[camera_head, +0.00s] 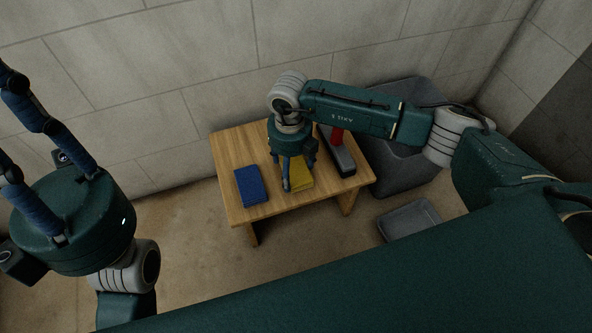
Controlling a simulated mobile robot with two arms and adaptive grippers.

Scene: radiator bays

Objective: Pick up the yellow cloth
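The yellow cloth (301,179) lies on the wooden table (232,150), near the middle of its top. My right gripper (298,176) points down directly over the cloth, and its fingers hide part of it. Its fingers stand apart; I see no clear grip on the cloth, and whether the tips touch it is hard to tell. My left gripper (12,122) is at the left edge, away from the table, with its fingers spread upward and empty.
A blue cloth (251,185) lies left of the yellow one. A dark grey object with a red part (340,155) is at the table's right. A large grey bin (405,172) stands right of the table, and a grey tray (410,218) is on the floor.

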